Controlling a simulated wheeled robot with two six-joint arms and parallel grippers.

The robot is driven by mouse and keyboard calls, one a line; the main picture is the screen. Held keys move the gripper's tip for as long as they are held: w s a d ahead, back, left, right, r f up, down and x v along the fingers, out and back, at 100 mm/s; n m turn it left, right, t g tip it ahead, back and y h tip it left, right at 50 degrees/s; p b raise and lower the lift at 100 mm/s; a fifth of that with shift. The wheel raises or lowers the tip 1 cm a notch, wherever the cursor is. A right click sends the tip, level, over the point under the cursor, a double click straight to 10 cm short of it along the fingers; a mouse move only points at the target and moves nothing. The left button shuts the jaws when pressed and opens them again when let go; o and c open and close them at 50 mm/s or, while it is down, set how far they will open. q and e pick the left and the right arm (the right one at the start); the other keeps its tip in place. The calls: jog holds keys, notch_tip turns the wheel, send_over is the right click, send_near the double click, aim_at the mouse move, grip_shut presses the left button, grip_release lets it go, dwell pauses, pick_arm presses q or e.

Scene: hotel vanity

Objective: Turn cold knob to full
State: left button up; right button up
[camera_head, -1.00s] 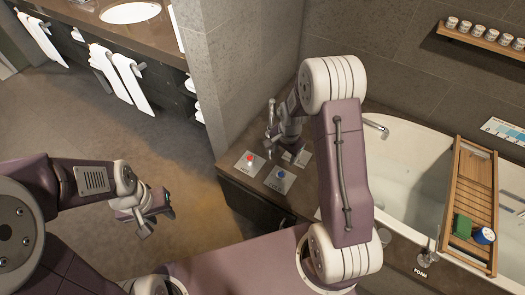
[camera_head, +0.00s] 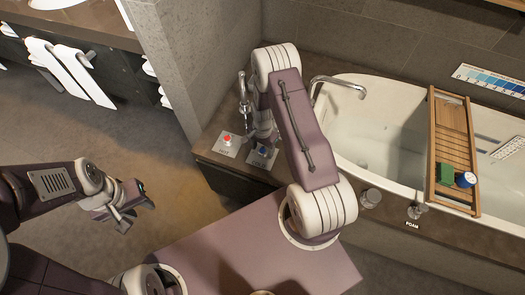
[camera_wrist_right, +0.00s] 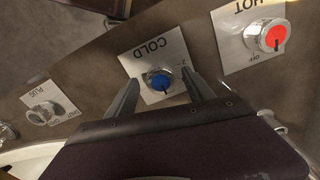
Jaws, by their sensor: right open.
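The cold knob (camera_wrist_right: 160,80) has a blue cap and sits on a light plate marked COLD in the right wrist view. A short dark pointer mark on its cap faces the lower edge of the picture. It also shows in the head view (camera_head: 262,152), just beneath my right arm. My right gripper (camera_wrist_right: 159,76) is open, one finger on each side of the knob; I cannot tell whether either finger touches it. My left gripper (camera_head: 131,207) is at the left, open and empty over the floor, far from the knob.
The red-capped hot knob (camera_head: 227,140) is beside the cold knob. A plug knob (camera_wrist_right: 42,113) is on the other side in the wrist view. The bathtub (camera_head: 385,115) with its spout (camera_head: 340,83) and wooden tray (camera_head: 453,118) lies right of my right arm. A wall corner stands behind the counter.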

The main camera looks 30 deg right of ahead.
jog(key=shift+w+f, duration=0.1)
jog(key=shift+f, duration=0.55)
grip_shut()
jog(key=shift+n, duration=0.3)
jog(key=n, duration=0.3)
jog(key=shift+r+n+p, duration=0.1)
jog(key=shift+n+p, duration=0.2)
jog(key=shift+n, duration=0.1)
jog(key=n, duration=0.4)
jog(key=shift+n, duration=0.3)
jog(key=n, duration=0.4)
jog(key=shift+p, duration=0.3)
jog(key=shift+n, duration=2.4)
